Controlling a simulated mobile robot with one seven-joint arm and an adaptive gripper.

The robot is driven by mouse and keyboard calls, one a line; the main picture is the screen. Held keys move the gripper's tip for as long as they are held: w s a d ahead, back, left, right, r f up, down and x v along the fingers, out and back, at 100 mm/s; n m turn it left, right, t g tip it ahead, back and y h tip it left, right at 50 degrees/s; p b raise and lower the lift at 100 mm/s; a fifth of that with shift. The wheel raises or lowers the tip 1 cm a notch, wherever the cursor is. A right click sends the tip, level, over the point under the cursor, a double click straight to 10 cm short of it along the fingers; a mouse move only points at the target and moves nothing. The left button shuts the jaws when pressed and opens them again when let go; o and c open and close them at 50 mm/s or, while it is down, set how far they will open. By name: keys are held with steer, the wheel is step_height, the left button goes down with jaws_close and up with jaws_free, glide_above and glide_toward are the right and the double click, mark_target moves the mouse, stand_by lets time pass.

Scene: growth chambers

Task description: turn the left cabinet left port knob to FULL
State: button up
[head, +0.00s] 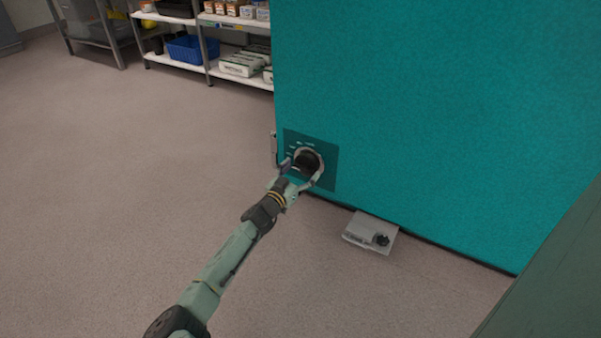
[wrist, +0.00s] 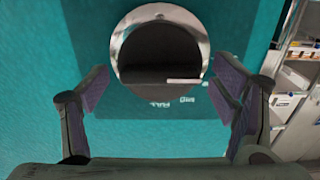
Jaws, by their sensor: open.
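The port knob (head: 308,160) is a round black knob with a silver ring, on a dark teal label plate (head: 329,171) low on the teal cabinet (head: 420,110). In the wrist view the knob (wrist: 160,50) is large and centred, with a white pointer bar at its lower right. The word FULL, upside down, and another small mark are printed on the plate below it. My gripper (head: 303,172) is at the knob. In the wrist view my gripper (wrist: 165,92) is open, its two purple-padded fingers apart on either side of the knob's lower part. I cannot tell whether they touch it.
Shelves (head: 215,70) with boxes and a blue basket (head: 192,49) stand at the back. The floor (head: 110,190) on the left is clear.

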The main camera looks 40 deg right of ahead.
steer(key=c, duration=1.2)
steer(key=shift+o, duration=0.2)
steer(key=shift+m, duration=0.3)
steer(key=m+p, duration=0.1)
steer(key=m, duration=0.3)
steer(key=m+p, duration=0.1)
steer(key=m, duration=0.3)
steer(key=shift+m, duration=0.3)
steer(key=m, duration=0.8)
steer(key=shift+m+b, duration=0.3)
steer(key=shift+m, duration=0.2)
